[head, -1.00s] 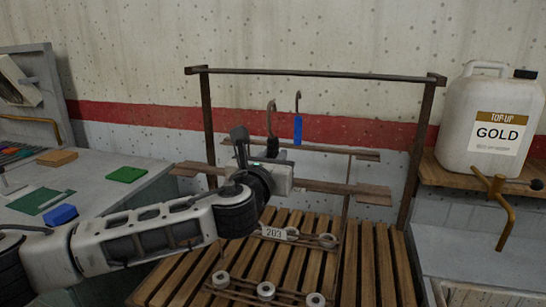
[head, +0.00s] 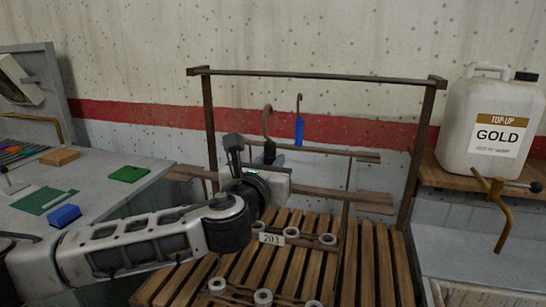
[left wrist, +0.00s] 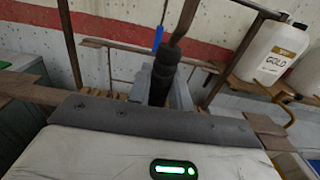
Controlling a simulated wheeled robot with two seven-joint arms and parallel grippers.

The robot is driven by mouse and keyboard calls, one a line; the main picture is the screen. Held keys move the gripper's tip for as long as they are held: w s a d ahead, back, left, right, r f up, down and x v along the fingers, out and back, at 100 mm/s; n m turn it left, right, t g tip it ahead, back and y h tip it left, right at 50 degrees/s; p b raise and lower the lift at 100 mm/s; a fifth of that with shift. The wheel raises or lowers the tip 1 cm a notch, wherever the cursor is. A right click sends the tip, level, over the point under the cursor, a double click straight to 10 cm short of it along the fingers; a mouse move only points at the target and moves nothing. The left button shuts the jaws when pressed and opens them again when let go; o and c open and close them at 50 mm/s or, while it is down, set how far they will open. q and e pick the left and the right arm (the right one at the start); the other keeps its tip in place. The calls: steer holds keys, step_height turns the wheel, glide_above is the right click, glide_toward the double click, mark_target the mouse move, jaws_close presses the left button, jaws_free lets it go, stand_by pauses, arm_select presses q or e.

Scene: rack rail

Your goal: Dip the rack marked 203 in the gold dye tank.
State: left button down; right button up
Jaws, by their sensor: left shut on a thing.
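The tag marked 203 (head: 271,239) shows below my left gripper in the head view, beside a rack frame with several pale rings (head: 263,297) over the wooden slats. My left gripper (left wrist: 163,88) is shut on the black sleeve of a dark hook (head: 267,120), whose bent top rises above it. The hook's lower stem is hidden behind the gripper. The hook top appears below the top rail in the picture and apart from it. My right gripper is not in view. No tank marked gold shows.
A second hook with a blue sleeve (head: 299,132) stands just behind. The rusty rail frame (head: 320,75) spans the slatted platform (head: 384,262). A white GOLD top-up jug (head: 490,125) stands on the right shelf, near a brass lever (head: 506,215). A grey bench (head: 110,190) is at left.

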arm_select(q)
steer(key=v, duration=0.6)
steer(key=shift+r, duration=0.15)
stand_by(0.3)
steer(key=c, duration=1.9)
jaws_free()
steer(key=shift+c, duration=0.2)
jaws_close()
